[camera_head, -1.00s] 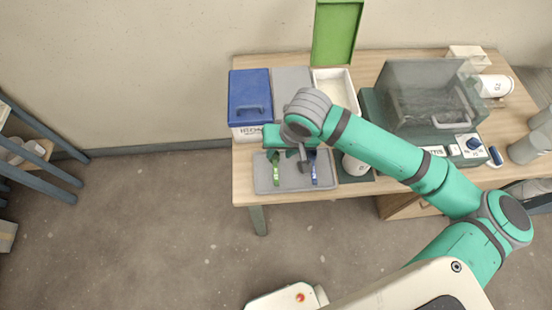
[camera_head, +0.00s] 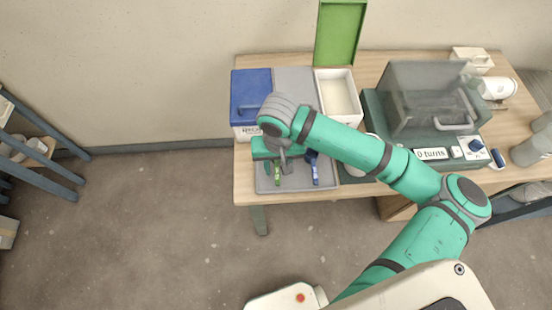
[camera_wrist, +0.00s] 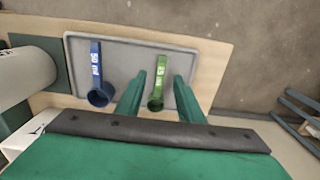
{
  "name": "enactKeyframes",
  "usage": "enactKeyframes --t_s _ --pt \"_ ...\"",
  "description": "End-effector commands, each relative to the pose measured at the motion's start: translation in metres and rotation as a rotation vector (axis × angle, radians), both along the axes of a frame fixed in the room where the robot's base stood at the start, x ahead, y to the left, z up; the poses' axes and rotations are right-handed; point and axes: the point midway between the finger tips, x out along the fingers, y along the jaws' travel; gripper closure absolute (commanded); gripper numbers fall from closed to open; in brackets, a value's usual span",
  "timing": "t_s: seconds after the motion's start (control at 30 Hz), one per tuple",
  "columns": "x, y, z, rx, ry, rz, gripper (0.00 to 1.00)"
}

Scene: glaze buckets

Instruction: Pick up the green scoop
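The green scoop (camera_wrist: 157,88) lies on a grey tray (camera_wrist: 122,62), its cup end toward my gripper in the wrist view. In the head view the green scoop (camera_head: 277,174) shows only partly below my arm's end. My gripper (camera_wrist: 168,77) is open, with one finger on each side of the green scoop in the wrist picture. I cannot tell how high the fingers are above it. A blue scoop (camera_wrist: 97,75) lies on the same tray to the left, outside the fingers; it also shows in the head view (camera_head: 315,170).
Behind the tray stand a blue-lidded bucket (camera_head: 251,92) and an open white bucket (camera_head: 338,96) with a raised green lid (camera_head: 340,32). A dark green machine with a clear cover (camera_head: 424,95) stands to the right. A white cylinder (camera_wrist: 25,75) is left in the wrist view.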

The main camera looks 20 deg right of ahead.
Motion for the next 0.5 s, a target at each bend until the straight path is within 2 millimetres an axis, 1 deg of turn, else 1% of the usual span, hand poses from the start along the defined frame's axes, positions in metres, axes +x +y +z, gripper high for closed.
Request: enactKeyframes --t_s 0.1,0.23,0.33,0.5 --pt "-0.002 0.001 -0.018 0.001 0.002 -0.001 0.66" --pt "-0.001 0.001 -0.034 0.001 0.001 -0.002 0.66" --pt "-0.001 0.001 -0.039 0.001 0.001 -0.002 0.66" --pt "-0.001 0.001 -0.04 0.001 -0.001 -0.001 0.66"
